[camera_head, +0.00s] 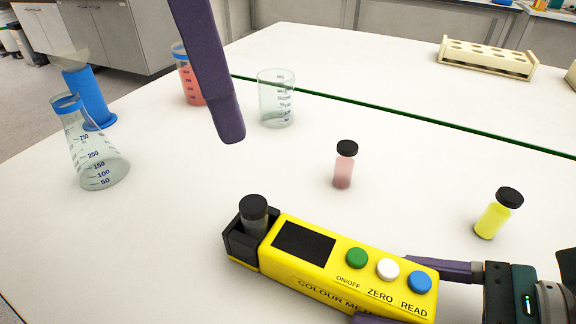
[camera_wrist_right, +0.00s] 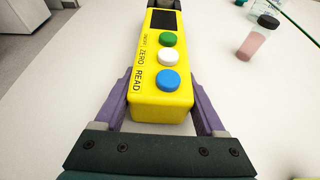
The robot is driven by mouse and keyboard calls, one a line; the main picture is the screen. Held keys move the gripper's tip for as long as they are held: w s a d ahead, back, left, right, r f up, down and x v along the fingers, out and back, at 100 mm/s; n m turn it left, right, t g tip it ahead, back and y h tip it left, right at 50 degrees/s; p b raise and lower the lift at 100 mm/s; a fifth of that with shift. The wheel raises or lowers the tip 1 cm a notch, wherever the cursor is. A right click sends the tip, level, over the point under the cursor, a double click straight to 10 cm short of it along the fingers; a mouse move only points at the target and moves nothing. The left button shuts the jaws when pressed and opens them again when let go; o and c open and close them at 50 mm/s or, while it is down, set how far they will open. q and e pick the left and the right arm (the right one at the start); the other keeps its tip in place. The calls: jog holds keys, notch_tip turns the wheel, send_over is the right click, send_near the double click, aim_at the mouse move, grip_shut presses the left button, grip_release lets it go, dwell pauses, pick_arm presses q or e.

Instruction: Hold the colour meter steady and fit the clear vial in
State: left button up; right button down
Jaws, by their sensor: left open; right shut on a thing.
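The yellow colour meter (camera_head: 330,262) lies on the white table, buttons up, with a black socket (camera_head: 240,246) at its left end. The clear vial (camera_head: 256,225), with a black cap, stands upright in that socket; its lower part is hidden by the socket walls. My right gripper (camera_head: 388,290) is shut on the meter's button end, one finger along each side; the right wrist view shows this hold on the meter (camera_wrist_right: 160,100) too. My left gripper (camera_head: 229,132) is open and empty, above and behind the vial, apart from it. Only one purple finger of it shows clearly.
A pink vial (camera_head: 344,170) and a yellow vial (camera_head: 493,220) stand behind the meter. A flask (camera_head: 100,160), a blue-based cylinder (camera_head: 92,98), a red-filled beaker (camera_head: 190,85) and an empty beaker (camera_head: 276,105) stand further back. A vial rack (camera_head: 486,58) is at the back right. The front left is clear.

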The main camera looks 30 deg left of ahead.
dwell(0.3)
grip_release()
